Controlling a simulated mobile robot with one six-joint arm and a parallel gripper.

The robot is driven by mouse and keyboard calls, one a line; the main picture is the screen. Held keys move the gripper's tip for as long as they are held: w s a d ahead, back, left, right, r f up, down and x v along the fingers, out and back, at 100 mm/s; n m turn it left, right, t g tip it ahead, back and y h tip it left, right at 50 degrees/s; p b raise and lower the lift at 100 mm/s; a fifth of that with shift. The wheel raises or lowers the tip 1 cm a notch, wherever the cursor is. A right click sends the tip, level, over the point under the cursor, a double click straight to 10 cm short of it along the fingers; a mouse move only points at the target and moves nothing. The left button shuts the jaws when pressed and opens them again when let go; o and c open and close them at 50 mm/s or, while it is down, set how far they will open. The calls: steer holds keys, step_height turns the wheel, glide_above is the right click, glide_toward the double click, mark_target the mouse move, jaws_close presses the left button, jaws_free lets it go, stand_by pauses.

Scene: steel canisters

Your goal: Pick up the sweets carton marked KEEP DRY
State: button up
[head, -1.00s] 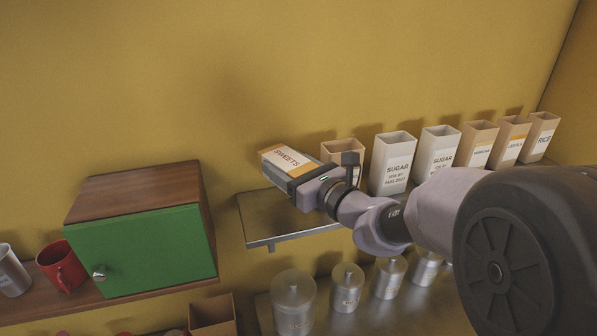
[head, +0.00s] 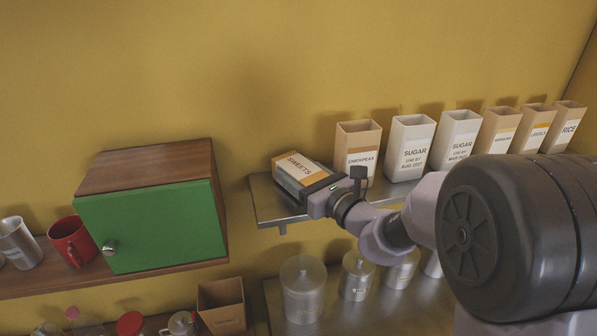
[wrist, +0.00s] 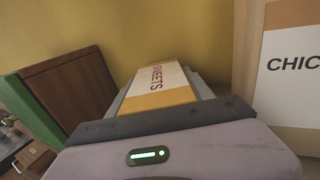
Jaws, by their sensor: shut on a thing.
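The sweets carton (head: 298,169) is held in my gripper (head: 303,188), above the left end of the steel shelf in the head view. It is tilted, with its orange, white and tan face marked SWEETS turned up. In the wrist view the carton (wrist: 158,84) lies between the jaws of my gripper (wrist: 160,95), which is shut on it. No KEEP DRY mark is readable on the faces that show. I cannot tell whether the carton touches the shelf.
A chickpeas carton (head: 358,148) stands close to the right, with sugar cartons (head: 410,148) and others beyond. The green-doored cabinet (head: 155,225) is to the left. Steel canisters (head: 303,290) stand on the lower shelf. The steel shelf's left end (head: 268,205) is bare.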

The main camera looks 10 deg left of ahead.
steer(key=shift+f, duration=0.25)
steer(key=o, duration=1.4)
steer(key=shift+s+f, duration=0.1)
